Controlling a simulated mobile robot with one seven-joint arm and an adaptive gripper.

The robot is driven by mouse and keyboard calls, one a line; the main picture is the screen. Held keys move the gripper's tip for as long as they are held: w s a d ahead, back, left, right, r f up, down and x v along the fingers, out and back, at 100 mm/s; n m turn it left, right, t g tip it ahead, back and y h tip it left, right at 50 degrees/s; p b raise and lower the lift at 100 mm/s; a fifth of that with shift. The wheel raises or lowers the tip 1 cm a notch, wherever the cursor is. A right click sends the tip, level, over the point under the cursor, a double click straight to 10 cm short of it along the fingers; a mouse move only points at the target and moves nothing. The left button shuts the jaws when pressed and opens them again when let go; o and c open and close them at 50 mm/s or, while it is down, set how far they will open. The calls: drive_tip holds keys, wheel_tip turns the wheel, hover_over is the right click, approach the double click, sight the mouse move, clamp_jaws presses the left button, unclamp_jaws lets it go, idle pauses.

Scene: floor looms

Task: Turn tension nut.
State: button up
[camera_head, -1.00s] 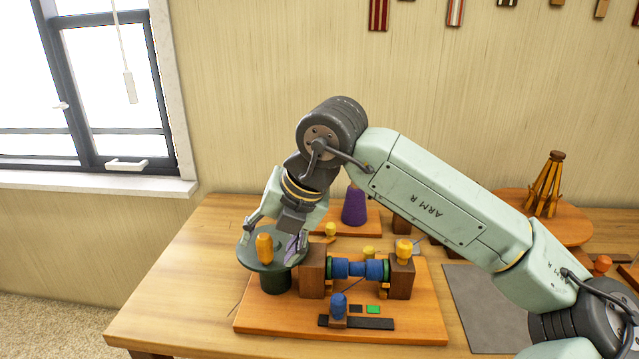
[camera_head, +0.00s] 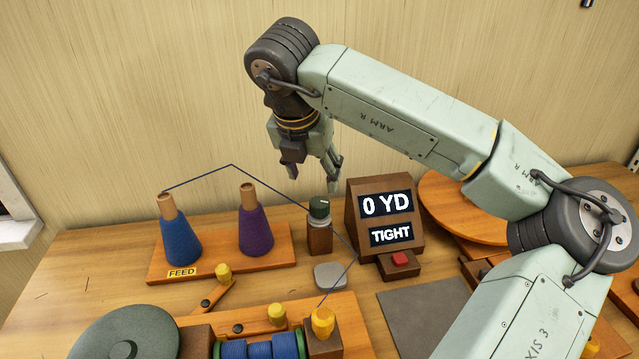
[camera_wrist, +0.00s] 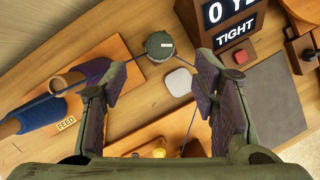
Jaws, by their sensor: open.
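The tension nut (camera_head: 320,207) is a dark green round knob with a pale mark, on top of a small wooden post (camera_head: 320,238). A blue yarn runs past the post. My gripper (camera_head: 313,180) points down with its fingers apart, above the nut and slightly to its left in the head view, not touching it. In the wrist view the nut (camera_wrist: 159,45) shows beyond the open fingertips, near the middle, with nothing between the fingers (camera_wrist: 160,85) but yarn. A display (camera_head: 388,215) reads "0 YD" and "TIGHT".
The display box stands close right of the nut, with a red button (camera_head: 400,259) in front. A blue cone (camera_head: 181,242) and a purple cone (camera_head: 254,230) stand left. A grey pad (camera_head: 330,275) lies in front. A winder with a green disc (camera_head: 125,335) is nearer.

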sight(320, 202)
drive_tip(key=p+x, duration=0.3)
drive_tip(key=x, duration=0.7)
drive_tip(key=shift+w+f, duration=0.1)
drive_tip(key=shift+f, duration=0.15)
drive_tip(key=shift+c, duration=0.6)
drive_tip(key=c, duration=1)
drive_tip(key=shift+c, duration=0.2)
drive_tip(key=shift+d+f+b, duration=0.1)
drive_tip(key=shift+f+b, duration=0.05)
drive_tip(key=shift+b, duration=0.4)
